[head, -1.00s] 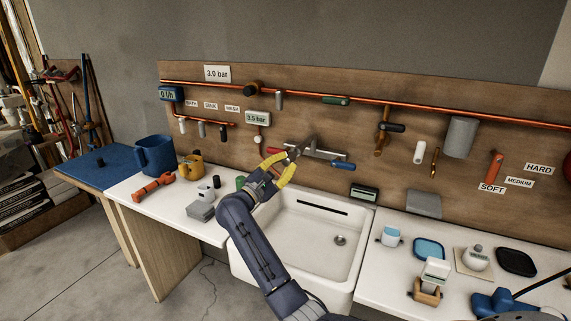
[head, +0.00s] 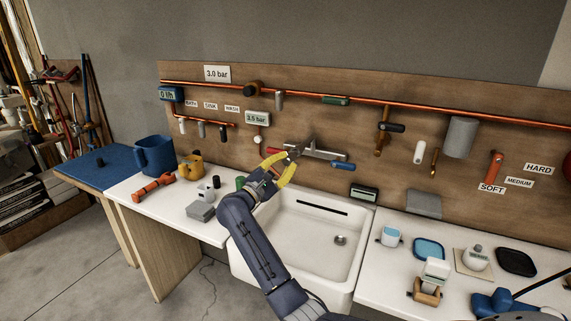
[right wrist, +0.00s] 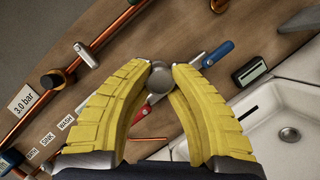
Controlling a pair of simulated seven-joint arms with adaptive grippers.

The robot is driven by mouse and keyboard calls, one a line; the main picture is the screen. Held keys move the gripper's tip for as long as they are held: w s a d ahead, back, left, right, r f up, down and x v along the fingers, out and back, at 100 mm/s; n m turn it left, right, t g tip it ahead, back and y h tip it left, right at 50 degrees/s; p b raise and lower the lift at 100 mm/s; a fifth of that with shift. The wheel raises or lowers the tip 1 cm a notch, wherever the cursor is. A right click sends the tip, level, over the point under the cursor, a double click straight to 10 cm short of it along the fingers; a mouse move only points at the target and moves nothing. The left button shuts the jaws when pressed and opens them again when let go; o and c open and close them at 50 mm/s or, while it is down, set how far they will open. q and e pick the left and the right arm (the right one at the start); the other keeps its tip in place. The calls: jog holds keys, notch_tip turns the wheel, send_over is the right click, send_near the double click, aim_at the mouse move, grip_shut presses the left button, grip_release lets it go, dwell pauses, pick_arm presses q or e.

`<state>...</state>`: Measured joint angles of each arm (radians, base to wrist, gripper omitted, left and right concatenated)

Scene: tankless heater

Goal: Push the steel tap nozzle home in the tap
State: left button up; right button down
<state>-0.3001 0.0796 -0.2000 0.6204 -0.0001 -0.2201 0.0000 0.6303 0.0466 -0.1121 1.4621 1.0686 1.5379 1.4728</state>
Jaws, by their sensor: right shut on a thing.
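The tap (head: 322,153) is a steel bar fixed on the wooden board above the sink, with a blue lever (head: 343,165) at its right. The blue lever also shows in the right wrist view (right wrist: 217,53). My right gripper (head: 291,156), with yellow fingers, is at the left part of the tap. In the right wrist view its fingertips (right wrist: 160,70) are closed on the round grey steel tap nozzle (right wrist: 159,80). The fingers hide part of the nozzle and of the tap behind it, so I cannot tell how deep the nozzle sits. My left gripper is out of view.
The white sink (head: 310,235) lies below the tap. A green-grey box (head: 364,193) stands behind the sink's right rim. Copper pipes (head: 440,112) run along the board.

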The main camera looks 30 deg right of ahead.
jog(key=shift+w+d, duration=0.4)
jog(key=shift+d, duration=0.2)
jog(key=shift+w+d, duration=0.35)
jog(key=shift+d, duration=0.25)
jog(key=c, duration=1.2)
grip_release()
jog(key=shift+c, duration=0.2)
jog(key=v, duration=1.2)
